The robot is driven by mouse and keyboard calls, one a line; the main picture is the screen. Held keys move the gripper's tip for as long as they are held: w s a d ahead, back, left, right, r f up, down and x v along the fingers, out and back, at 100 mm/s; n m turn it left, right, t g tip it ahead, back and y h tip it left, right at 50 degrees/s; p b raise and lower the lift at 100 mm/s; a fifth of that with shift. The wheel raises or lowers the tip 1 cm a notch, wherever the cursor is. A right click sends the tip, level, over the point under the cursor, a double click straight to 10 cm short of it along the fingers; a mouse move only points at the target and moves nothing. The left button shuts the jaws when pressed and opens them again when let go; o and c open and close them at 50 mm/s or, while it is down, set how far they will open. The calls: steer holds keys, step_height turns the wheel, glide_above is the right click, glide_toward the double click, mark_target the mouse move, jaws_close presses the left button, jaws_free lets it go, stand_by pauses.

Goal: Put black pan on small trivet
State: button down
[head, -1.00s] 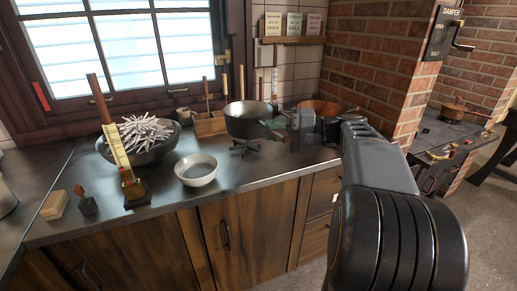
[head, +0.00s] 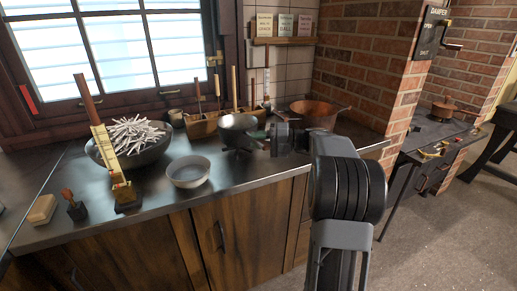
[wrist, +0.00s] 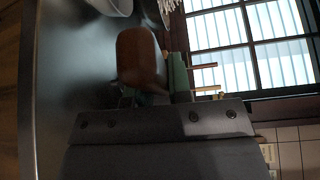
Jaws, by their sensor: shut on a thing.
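The black pan (head: 238,130) is at the back middle of the counter in the head view, roughly level. My gripper (head: 268,138) is at its right side, shut on the pan's handle. In the wrist view a brown, handle-like piece (wrist: 140,58) sits between the green-edged fingers of my gripper (wrist: 150,92). The small trivet (head: 236,150) shows only as a dark bit under the pan. The pan is over it and low, but I cannot tell whether they touch.
A large dark bowl of pale sticks (head: 135,150) is at left, with a wooden utensil box (head: 203,125) behind. A copper pan (head: 315,115) stands at right near the brick wall.

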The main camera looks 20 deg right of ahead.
steer(key=shift+f, duration=1.25)
steer(key=shift+f+b, duration=0.2)
steer(key=shift+b, duration=0.15)
steer(key=c, duration=1)
jaws_free()
steer(key=shift+c, duration=0.2)
steer(key=p+v, duration=0.1)
steer(key=v, duration=1.1)
steer(key=shift+r, duration=0.2)
